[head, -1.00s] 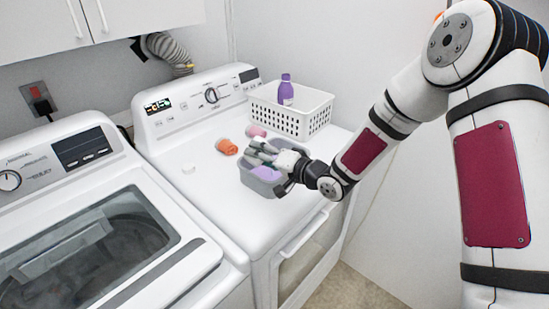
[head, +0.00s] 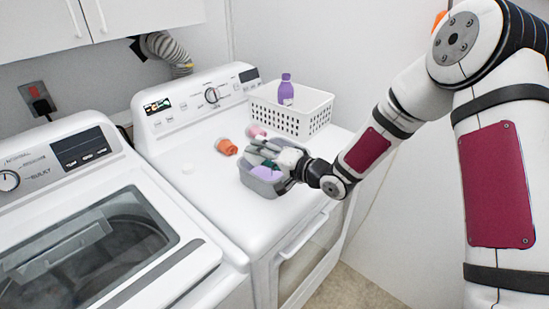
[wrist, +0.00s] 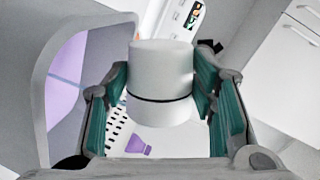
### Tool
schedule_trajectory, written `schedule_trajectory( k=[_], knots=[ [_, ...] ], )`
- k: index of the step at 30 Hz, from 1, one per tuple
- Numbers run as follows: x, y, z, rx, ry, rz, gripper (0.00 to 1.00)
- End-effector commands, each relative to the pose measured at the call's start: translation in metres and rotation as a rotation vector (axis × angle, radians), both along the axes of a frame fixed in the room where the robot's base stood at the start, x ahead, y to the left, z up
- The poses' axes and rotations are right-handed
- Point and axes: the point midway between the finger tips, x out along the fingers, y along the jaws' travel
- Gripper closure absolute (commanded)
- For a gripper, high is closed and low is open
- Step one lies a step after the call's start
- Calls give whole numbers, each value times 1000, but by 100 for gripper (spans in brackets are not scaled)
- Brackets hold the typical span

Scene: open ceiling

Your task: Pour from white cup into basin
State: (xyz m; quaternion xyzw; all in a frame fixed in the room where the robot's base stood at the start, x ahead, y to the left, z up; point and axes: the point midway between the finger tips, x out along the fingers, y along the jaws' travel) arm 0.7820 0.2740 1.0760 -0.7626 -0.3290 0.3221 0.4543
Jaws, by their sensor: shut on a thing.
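My gripper (head: 262,152) is over the grey basin (head: 246,181) on the white dryer-like machine. Its teal-padded fingers are shut on the white cup (wrist: 160,70), which has a dark band around it. The cup is between the fingers in the wrist view; in the head view I cannot make it out from the gripper. The wrist view is strongly rolled, so my wrist is turned over. The basin's wall (wrist: 48,75) fills the left of that view. A flat purple area (head: 265,172) shows inside the basin; I cannot tell whether it is liquid.
An orange container (head: 226,147) lies left of the basin and a pink one (head: 256,132) lies behind it. A white perforated basket (head: 300,118) with a purple bottle (head: 286,90) stands at the back. A top-loading washer (head: 90,235) is further left.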

Motion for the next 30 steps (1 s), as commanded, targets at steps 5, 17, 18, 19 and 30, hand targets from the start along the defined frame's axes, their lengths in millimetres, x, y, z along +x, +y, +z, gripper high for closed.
schedule_trajectory(
  k=[5,17,18,19,30],
  knots=[
    [1,0,1,13,13,0,79],
    [1,-1,3,41,47,-1,79],
    [1,-1,4,44,50,0,79],
    [1,-1,4,46,52,0,79],
    [5,-4,1,73,83,-1,79]
  ],
)
